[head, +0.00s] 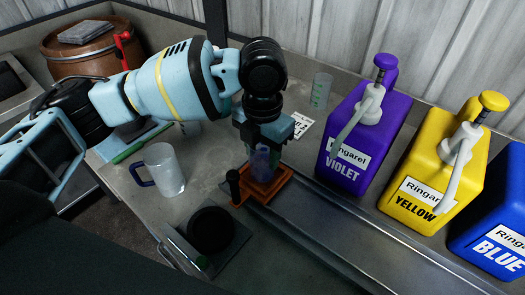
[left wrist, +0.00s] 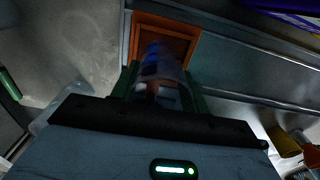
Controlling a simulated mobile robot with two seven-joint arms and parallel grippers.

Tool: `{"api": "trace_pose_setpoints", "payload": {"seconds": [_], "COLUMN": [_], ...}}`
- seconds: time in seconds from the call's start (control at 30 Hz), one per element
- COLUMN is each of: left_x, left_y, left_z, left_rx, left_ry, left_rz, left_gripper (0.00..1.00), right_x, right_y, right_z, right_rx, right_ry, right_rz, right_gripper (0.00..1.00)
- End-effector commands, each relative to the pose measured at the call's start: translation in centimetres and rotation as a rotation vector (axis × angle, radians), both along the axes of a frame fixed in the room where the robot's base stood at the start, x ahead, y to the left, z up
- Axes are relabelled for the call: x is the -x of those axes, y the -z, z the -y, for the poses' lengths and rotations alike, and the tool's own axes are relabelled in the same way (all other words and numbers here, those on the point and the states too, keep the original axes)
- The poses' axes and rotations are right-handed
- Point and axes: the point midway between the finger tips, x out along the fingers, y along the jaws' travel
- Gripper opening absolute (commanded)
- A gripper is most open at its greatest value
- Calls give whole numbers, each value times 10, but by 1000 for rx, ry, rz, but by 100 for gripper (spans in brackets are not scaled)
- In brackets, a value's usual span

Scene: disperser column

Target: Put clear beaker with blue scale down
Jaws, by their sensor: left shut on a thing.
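The clear beaker with blue scale (head: 262,166) is in my left gripper (head: 263,146), which points down and is shut on it. The beaker is upright at the orange-brown square tray (head: 283,187); I cannot tell whether its base touches the tray. In the left wrist view the beaker (left wrist: 158,68) sits between the two fingers, with the orange tray (left wrist: 148,22) just beyond it. The gripper hides the beaker's upper part in the head view. My right gripper is not in view.
Violet (head: 364,140), yellow (head: 434,165) and blue (head: 497,230) dispensers stand to the right. A clear mug (head: 166,172) with a dark blue handle stands left. A green-marked beaker (head: 321,91) stands behind. A black round device (head: 211,230) is in front. A metal rail (head: 330,238) runs right of the tray.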

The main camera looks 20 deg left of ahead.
Motion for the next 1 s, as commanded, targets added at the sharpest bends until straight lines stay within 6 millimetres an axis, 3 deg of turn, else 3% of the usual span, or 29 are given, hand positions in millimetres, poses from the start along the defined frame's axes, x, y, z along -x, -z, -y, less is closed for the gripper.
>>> {"api": "trace_pose_setpoints", "payload": {"seconds": [0.4, 0.43, 0.6, 1.0], "left_x": [1, 0, 0, 0], "left_y": [7, 7, 6, -2], "left_z": [1, 1, 1, 1], "left_rx": [1, 1, 1, 1], "left_ry": [1, 1, 1, 0], "left_rz": [0, 0, 1, 3], "left_gripper": [23, 46, 67, 67], "right_x": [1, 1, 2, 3], "right_y": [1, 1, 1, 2], "right_z": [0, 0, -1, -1], "right_rx": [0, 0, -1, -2], "right_ry": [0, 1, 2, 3], "right_rz": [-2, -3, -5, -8], "right_gripper": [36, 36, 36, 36]}}
